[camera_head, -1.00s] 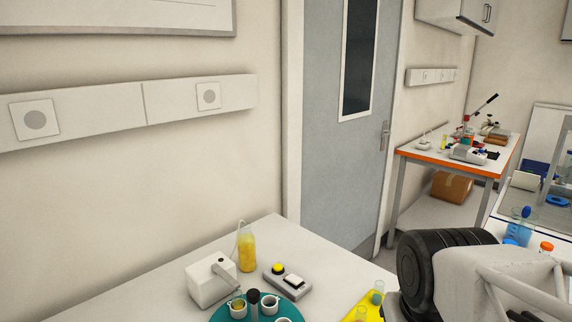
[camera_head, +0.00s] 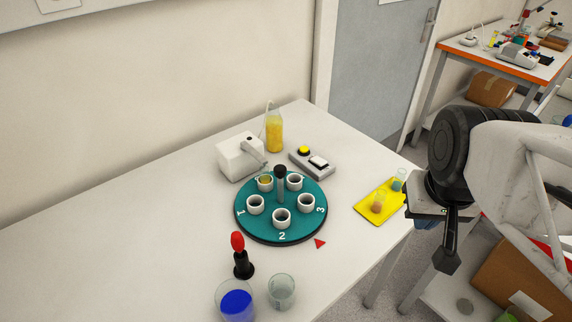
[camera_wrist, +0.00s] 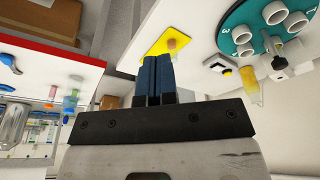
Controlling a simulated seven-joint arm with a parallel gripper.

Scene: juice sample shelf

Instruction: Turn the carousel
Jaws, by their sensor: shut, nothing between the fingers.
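The carousel (camera_head: 262,223) is a round teal disc on the white table, with several white cups on it and numbers near its rim. A dark-topped grey post (camera_head: 280,183) stands upright on the disc. The 2 faces the front, the 1 is at the left and the 3 at the right. One cup, at the back left, holds something yellowish. The carousel also shows in the wrist view (camera_wrist: 237,17), at the upper right. My gripper (camera_head: 446,262) is right of the table, apart from the carousel. In the wrist view its blue fingers (camera_wrist: 154,62) are together and empty.
A white dispenser box (camera_head: 238,160), a yellow bottle (camera_head: 274,133) and a button box (camera_head: 311,163) stand behind the carousel. A yellow mat (camera_head: 367,212) with small vials lies right. A red-topped black tool (camera_head: 242,264) and beakers (camera_head: 281,291) stand in front. A red triangle (camera_head: 320,243) lies beside the disc.

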